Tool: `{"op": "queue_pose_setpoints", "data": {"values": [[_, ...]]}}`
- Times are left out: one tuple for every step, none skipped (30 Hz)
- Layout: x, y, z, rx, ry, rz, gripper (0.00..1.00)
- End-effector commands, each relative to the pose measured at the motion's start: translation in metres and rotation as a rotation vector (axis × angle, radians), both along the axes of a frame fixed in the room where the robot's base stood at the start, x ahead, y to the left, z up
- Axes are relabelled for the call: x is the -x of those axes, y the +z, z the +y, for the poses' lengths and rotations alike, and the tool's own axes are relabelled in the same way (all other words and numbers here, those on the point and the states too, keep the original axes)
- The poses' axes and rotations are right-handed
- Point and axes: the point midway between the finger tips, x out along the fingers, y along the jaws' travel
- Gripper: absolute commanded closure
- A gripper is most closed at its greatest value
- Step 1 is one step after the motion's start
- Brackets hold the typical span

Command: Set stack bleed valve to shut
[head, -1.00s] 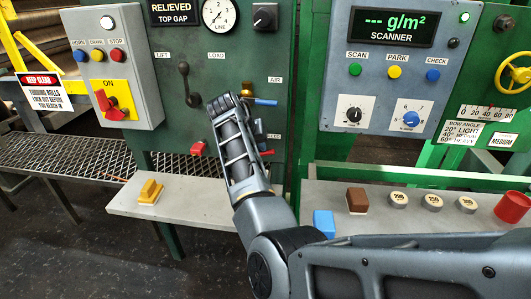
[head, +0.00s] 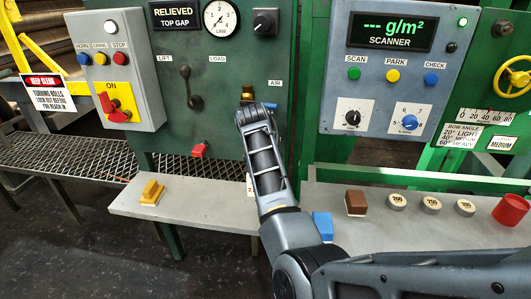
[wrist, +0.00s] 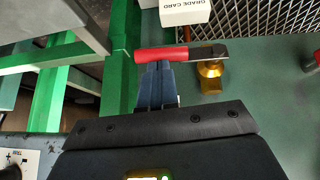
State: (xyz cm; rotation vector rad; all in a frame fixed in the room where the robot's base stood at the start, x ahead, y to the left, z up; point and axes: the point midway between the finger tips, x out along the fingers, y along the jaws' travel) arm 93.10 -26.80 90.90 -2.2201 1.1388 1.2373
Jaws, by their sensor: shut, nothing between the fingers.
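A valve with a red lever handle (wrist: 160,54) and a brass body (wrist: 210,78) shows in the wrist view. Its handle extends left from the pivot. I take it for the stack bleed valve, but no label on it is readable. My gripper (wrist: 157,70) is shut and empty, with its fingertips right at the red handle's near side. They look close to or touching it; I cannot tell which. In the head view my forearm hides this valve and my fingertips.
A blue-handled valve (head: 271,106) under the AIR label sits just above my arm. A white grade card holder (wrist: 185,12) is beyond the red handle. A shelf (head: 205,205) holds a yellow block (head: 151,192). The scanner panel (head: 383,90) is to the right.

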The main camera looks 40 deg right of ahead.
Motion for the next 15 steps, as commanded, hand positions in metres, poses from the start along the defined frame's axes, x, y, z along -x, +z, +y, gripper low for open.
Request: {"op": "queue_pose_setpoints", "data": {"values": [[0.000, 0.001, 0.000, 0.000, 0.000, 0.000, 1.00], [0.000, 0.003, -0.001, 0.000, 0.000, 0.000, 1.00], [0.000, 0.006, -0.001, 0.000, 0.000, 0.000, 1.00], [0.000, 0.008, -0.002, 0.000, 0.000, 0.000, 1.00], [0.000, 0.011, -0.002, 0.000, 0.000, 0.000, 1.00], [-0.001, 0.016, -0.004, 0.000, -0.001, 0.000, 1.00], [-0.001, 0.021, -0.005, 0.000, -0.001, 0.000, 1.00], [-0.001, 0.025, -0.006, 0.000, -0.001, 0.000, 1.00], [-0.001, 0.032, -0.008, 0.000, -0.001, 0.000, 1.00], [-0.001, 0.037, -0.009, 0.000, 0.000, 0.000, 1.00], [-0.001, 0.042, -0.010, 0.001, 0.001, -0.001, 1.00], [-0.002, 0.049, -0.012, 0.001, 0.001, -0.001, 1.00], [0.001, 0.047, -0.008, 0.002, 0.003, 0.000, 1.00], [0.003, 0.051, -0.004, 0.003, 0.003, -0.003, 1.00], [0.006, 0.059, 0.000, 0.003, 0.002, -0.004, 1.00]]}}
